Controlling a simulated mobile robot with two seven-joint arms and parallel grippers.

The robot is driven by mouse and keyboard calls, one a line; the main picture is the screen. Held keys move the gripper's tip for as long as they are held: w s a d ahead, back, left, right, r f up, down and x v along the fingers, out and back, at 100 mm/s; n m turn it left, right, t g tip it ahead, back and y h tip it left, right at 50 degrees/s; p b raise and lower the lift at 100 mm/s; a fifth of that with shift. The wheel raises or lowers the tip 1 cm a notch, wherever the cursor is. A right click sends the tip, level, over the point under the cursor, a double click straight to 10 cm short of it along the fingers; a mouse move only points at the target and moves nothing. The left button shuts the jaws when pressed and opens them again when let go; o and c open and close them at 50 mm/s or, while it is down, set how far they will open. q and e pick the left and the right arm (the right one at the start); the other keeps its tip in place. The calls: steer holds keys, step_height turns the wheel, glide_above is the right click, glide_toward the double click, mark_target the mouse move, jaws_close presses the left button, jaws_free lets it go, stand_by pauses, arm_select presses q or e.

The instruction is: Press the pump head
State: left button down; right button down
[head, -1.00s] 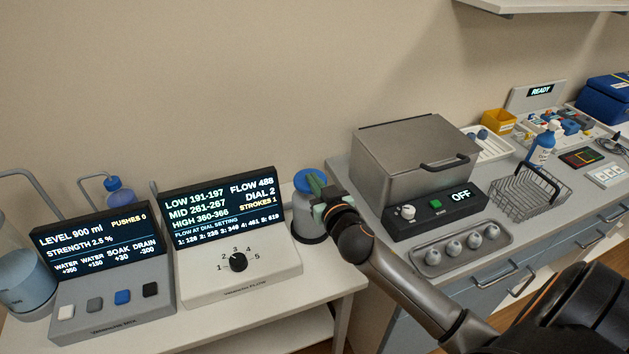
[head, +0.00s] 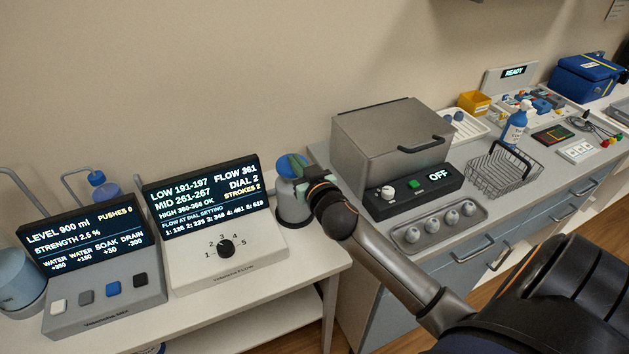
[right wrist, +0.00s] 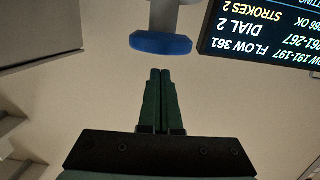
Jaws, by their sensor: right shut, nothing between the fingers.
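The pump (head: 291,205) is a grey bottle with a round blue pump head (head: 285,168), right of the flow unit on the white table. In the right wrist view the blue pump head (right wrist: 160,43) shows at the top with its pale stem. My right gripper (head: 297,164) is over the pump head in the head view, hiding part of it. In the wrist view its green fingers (right wrist: 160,72) are together and empty, tips just short of the pump head; contact is unclear. The flow unit's display (head: 203,194) reads FLOW 361, DIAL 2, STROKES 2. My left gripper is not in view.
The flow unit's black dial (head: 226,248) faces front. A mixing unit (head: 100,300) with several buttons stands left, a blue-capped vessel (head: 106,190) behind it. A steel box (head: 385,140), an egg-like-item tray (head: 412,248) and a wire basket (head: 500,175) occupy the right bench.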

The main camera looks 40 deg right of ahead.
steer(key=f+b+v, duration=0.1)
steer(key=v, duration=0.8)
steer(key=shift+s+r, duration=0.25)
steer(key=shift+r, duration=0.1)
steer(key=s+a+f+n+g+y, duration=0.1)
steer(key=s+a+f+g+y, duration=0.1)
steer(key=s+a+f, duration=0.3)
steer(key=s+a+f+n+g+y, duration=0.2)
steer(key=s+a+f, duration=0.3)
steer(key=f, duration=0.7)
steer(key=s+a+f+n+g+y, duration=0.1)
steer(key=s+a+f+g+y, duration=0.1)
steer(key=s+a+f, duration=0.3)
step_height(320, 180, down, 4)
steer(key=shift+s+a+f+n+g, duration=0.15)
steer(key=shift+s+a+n+g, duration=0.2)
steer(key=shift+s, duration=0.6)
steer(key=shift+d, duration=0.15)
